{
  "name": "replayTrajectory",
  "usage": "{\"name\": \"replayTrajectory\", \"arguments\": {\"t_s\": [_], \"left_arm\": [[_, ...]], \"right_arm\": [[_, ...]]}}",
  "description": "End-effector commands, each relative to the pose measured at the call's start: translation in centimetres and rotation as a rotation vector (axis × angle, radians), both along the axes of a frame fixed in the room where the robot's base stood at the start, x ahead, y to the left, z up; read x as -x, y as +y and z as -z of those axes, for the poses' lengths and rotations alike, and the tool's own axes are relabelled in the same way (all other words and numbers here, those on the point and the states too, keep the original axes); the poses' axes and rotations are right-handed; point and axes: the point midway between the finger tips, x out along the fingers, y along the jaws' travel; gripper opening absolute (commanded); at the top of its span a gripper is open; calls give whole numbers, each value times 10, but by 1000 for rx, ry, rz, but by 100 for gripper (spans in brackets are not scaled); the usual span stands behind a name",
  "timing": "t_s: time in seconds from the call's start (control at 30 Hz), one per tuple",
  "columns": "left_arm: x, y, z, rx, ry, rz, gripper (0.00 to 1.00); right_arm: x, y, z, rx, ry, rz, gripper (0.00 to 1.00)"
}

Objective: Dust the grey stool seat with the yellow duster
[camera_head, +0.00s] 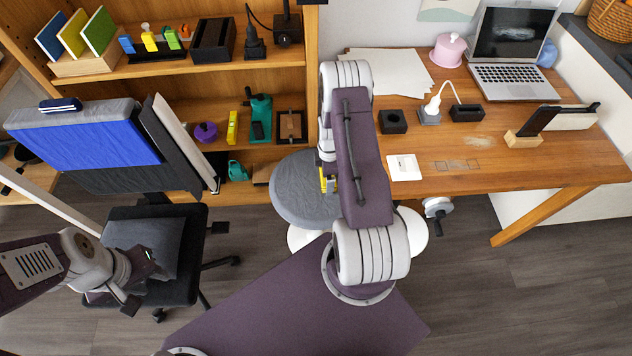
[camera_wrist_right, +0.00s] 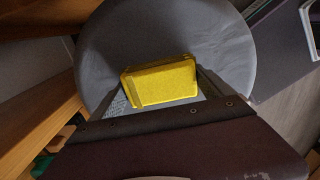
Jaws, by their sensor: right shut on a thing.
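The round grey stool seat (camera_head: 297,190) stands in front of the shelf, partly covered by my right arm; it fills much of the right wrist view (camera_wrist_right: 160,30). The yellow duster (camera_wrist_right: 160,82) is a block between the fingers of my right gripper (camera_wrist_right: 165,97), which is shut on it. The duster lies over the seat in that view; I cannot tell whether it touches. In the head view only a sliver of the duster (camera_head: 323,181) shows beside my right arm. My left gripper (camera_head: 143,280) is open and empty near the black chair, far from the stool.
A wooden desk (camera_head: 480,177) with a laptop (camera_head: 513,50) stands to the right of the stool. A wooden shelf (camera_head: 285,65) with small items stands behind it. A black chair (camera_head: 190,240) with a grey cushion (camera_head: 150,243) and a blue draped cloth (camera_head: 100,137) are at left.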

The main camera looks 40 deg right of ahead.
Motion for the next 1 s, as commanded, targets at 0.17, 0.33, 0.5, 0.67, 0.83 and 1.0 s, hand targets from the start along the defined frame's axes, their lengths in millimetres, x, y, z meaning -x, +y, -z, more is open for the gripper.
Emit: {"name": "replayTrajectory", "arguments": {"t_s": [0.17,0.33,0.5,0.67,0.83,1.0], "left_arm": [[0,0,-1,0,0,0,36],[0,0,-1,0,0,0,36],[0,0,-3,0,0,0,36],[0,0,-2,0,0,0,36],[0,0,-3,0,0,0,36],[0,0,-4,0,0,0,36]], "right_arm": [[8,-14,0,0,0,3,51],[8,-14,0,0,0,0,51],[1,-1,0,0,0,-3,51],[0,1,0,0,0,0,51],[3,-5,0,0,0,4,51],[8,-14,0,0,0,1,51]]}}
